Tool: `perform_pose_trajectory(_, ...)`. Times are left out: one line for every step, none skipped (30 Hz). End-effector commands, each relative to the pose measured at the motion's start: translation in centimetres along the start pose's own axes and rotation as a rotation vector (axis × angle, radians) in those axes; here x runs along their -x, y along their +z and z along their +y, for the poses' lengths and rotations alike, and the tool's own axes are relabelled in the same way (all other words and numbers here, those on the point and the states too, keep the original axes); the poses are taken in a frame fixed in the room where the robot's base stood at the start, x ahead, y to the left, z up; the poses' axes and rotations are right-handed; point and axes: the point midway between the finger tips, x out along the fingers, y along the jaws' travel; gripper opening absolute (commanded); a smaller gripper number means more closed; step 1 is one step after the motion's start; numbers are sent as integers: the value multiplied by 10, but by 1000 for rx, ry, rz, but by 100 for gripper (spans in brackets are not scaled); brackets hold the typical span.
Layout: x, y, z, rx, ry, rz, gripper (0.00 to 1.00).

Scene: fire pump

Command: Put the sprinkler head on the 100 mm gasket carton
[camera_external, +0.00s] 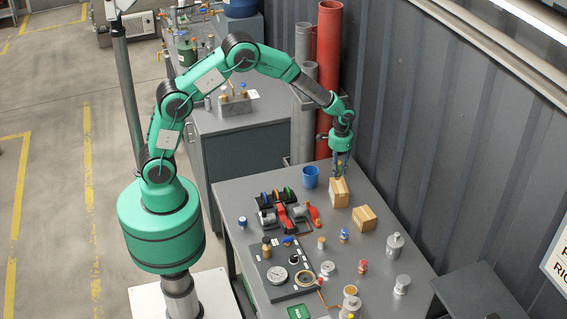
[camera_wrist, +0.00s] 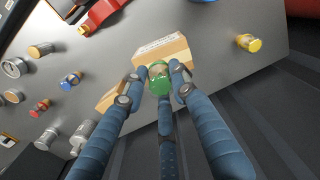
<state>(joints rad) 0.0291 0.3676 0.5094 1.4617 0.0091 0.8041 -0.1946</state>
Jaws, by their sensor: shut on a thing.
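My gripper (camera_external: 342,166) is shut on a small green piece with a pale, brassy top, which I take to be the sprinkler head (camera_wrist: 160,84). In the wrist view the fingers (camera_wrist: 159,76) close around it. It appears in front of a tan carton with a white label (camera_wrist: 160,47); this carton (camera_external: 339,193) stands near the table's back right edge, just below my gripper in the external view. I cannot tell whether the piece touches it. A second tan carton (camera_external: 365,219) stands nearer, partly hidden by a finger in the wrist view (camera_wrist: 110,97). The label sizes are unreadable.
A blue cup (camera_external: 310,177) stands left of the cartons. A yellow-topped fitting (camera_wrist: 249,43) stands beyond the labelled carton. Red valve parts (camera_external: 284,218), a gauge panel (camera_external: 283,270) and grey cylinders (camera_external: 394,246) occupy the table (camera_external: 250,200). Red and grey pipes (camera_external: 328,80) rise behind.

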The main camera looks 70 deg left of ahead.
Motion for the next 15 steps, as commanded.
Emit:
perform_pose_trajectory(-1,-5,1,0,0,0,0)
perform_pose_trajectory(-1,-8,1,0,0,0,0)
perform_pose_trajectory(-1,-10,2,0,0,0,0)
perform_pose_trajectory(-1,-11,2,0,0,0,0)
perform_pose_trajectory(-1,-12,2,0,0,0,0)
perform_pose_trajectory(-2,-13,2,0,0,0,0)
perform_pose_trajectory(-2,-14,2,0,0,0,0)
perform_pose_trajectory(-2,-14,3,0,0,0,0)
perform_pose_trajectory(-2,-14,3,0,0,0,0)
perform_pose_trajectory(-2,-14,3,0,0,0,0)
perform_pose_trajectory(-2,-14,3,0,0,0,0)
perform_pose_trajectory(-2,-14,3,0,0,0,0)
perform_pose_trajectory(-2,-14,3,0,0,0,0)
perform_pose_trajectory(-2,-14,3,0,0,0,0)
perform_pose_trajectory(-2,-14,3,0,0,0,0)
